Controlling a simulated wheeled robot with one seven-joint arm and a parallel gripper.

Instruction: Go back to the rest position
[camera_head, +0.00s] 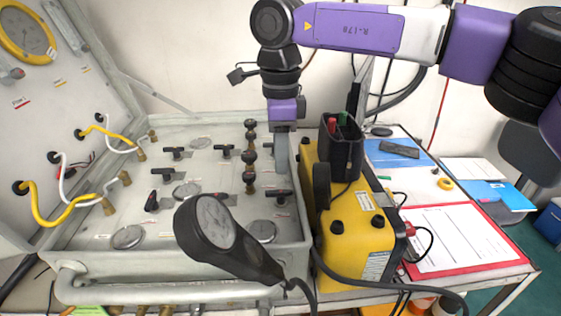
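My purple, white and black arm reaches in from the right, and my gripper (281,165) points down over the right part of the grey diver air panel (215,215). Its grey finger shows as one narrow piece seen edge-on, so the gap between the fingers is hidden. I see nothing clearly held in it. The tip is close to the panel's right side, near a black-knobbed valve (249,175); I cannot tell whether it touches. The panel carries several T-handle valves and round gauges.
A dark handheld gauge (216,222) stands up in front of the panel. A yellow case (355,225) with a black pouch (341,150) sits right of my gripper. A red clipboard (464,268) and blue folders (398,153) lie on the table. Yellow hoses (62,218) hang at left.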

